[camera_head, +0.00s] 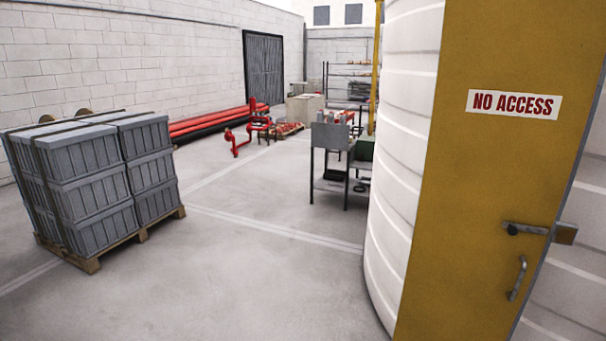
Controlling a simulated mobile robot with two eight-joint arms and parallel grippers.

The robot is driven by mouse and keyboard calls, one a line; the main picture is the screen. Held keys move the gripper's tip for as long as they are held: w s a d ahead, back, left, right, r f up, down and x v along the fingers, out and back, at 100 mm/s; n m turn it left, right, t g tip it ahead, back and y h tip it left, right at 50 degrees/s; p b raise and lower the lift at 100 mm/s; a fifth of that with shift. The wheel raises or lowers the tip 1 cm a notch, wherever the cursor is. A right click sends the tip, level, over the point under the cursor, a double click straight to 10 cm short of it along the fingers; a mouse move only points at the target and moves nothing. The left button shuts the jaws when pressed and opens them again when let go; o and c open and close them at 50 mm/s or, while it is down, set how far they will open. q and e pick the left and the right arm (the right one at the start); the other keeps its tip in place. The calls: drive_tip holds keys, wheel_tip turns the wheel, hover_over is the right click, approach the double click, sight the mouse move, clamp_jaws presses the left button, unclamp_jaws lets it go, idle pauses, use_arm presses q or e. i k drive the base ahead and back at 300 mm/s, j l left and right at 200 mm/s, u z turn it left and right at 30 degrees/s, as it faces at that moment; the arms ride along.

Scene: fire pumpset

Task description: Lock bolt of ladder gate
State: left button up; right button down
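A yellow ladder gate (460,200) with a red-on-white "NO ACCESS" sign (514,104) stands upright at the right of the head view. A grey metal bolt (526,229) lies roughly level across its right edge, reaching a bracket or catch (565,234) there. I cannot tell how far the bolt is engaged. Below it a curved metal handle (517,279) is fixed to the gate. Neither of my grippers shows in the view.
A large white ribbed tank (402,150) stands directly behind the gate. Grey crates (95,180) are stacked on a wooden pallet (92,262) at left. A metal workbench (331,138) and red pipes (215,122) stand farther back. The middle floor (250,280) is clear.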

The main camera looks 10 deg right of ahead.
sight(513, 229)
drive_tip(key=z, duration=1.6)
